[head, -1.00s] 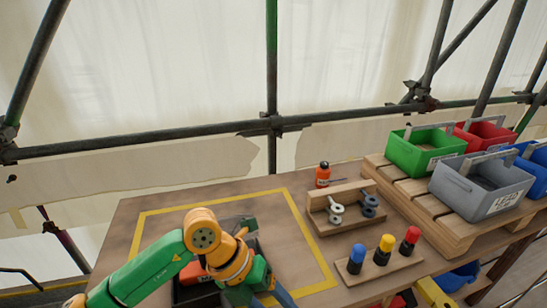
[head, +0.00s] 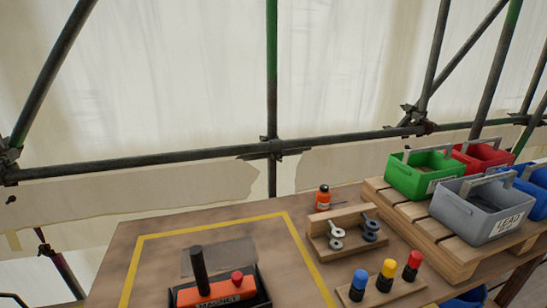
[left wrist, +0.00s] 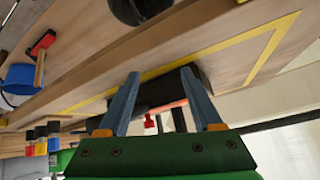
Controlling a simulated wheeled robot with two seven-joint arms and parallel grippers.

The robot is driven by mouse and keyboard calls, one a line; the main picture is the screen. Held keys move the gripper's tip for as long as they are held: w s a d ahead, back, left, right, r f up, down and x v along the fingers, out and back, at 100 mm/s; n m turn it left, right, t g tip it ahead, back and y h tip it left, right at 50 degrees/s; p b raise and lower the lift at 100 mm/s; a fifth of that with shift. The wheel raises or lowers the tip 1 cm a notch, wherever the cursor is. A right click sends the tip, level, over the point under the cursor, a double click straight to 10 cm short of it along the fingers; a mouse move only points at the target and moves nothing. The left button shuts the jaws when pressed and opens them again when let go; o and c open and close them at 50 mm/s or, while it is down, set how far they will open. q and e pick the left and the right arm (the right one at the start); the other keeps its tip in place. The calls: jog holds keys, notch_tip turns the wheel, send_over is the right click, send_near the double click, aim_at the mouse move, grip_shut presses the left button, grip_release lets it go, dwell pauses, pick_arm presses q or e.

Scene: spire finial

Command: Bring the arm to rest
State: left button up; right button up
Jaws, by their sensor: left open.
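My left gripper (left wrist: 160,74) shows in the left wrist view with its two blue fingers apart and nothing between them. Neither arm shows in the head view. An orange block labelled MAGNET (head: 218,291), with a black post and a red knob, sits in a black tray (head: 264,291) inside the yellow outline on the bench (head: 135,234). In the left wrist view the tray lies beyond the fingers, partly hidden by them; contact cannot be seen. My right gripper is out of view.
A wooden rack with ring-ended parts (head: 345,238), an orange bottle (head: 323,198) and a stand with blue, yellow and red caps (head: 388,284) stand to the right. Green (head: 420,177), grey (head: 484,208), red and blue bins sit on a slatted platform. Scaffold tubes (head: 180,159) run behind.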

pick_arm(q)
jog(key=s+f+g, duration=0.5)
jog(key=s+f, duration=0.1)
jog(key=s, duration=0.4)
notch_tip(320, 180, down, 16)
jog(key=s, duration=0.2)
jog(key=s+a+f+g, duration=0.2)
jog(key=s+f, duration=0.7)
jog(key=s, duration=0.2)
jog(key=shift+s+m, duration=0.3)
jog(key=shift+s, duration=0.1)
